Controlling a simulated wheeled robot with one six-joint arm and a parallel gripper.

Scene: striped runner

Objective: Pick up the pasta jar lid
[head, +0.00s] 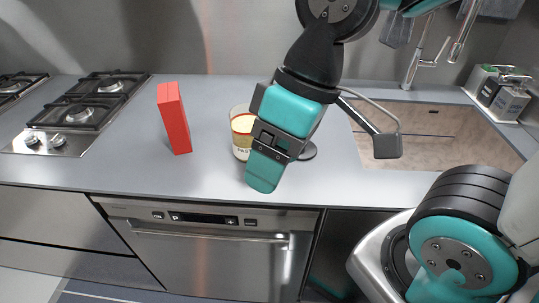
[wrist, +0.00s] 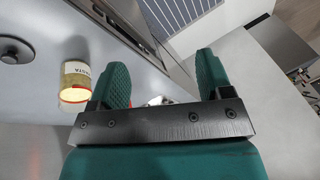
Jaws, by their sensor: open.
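The pasta jar lid (head: 309,152) is a dark grey disc flat on the counter, partly hidden behind my gripper in the head view. In the wrist view the lid (wrist: 12,51) shows its raised knob at the left edge, partly cut off. The pasta jar (head: 241,128) stands left of the lid, partly covered by my gripper; it also shows in the wrist view (wrist: 76,78). My gripper (head: 265,168) appears in front of the jar and lid in the head view. In the wrist view its fingers (wrist: 160,78) are spread apart with nothing held between them.
A red box (head: 174,118) stands on the counter (head: 120,165) left of the jar. A gas hob (head: 85,108) is further left. The sink (head: 445,137) is at the right, with canisters (head: 502,95) beyond it. A striped runner (wrist: 195,18) lies on the floor.

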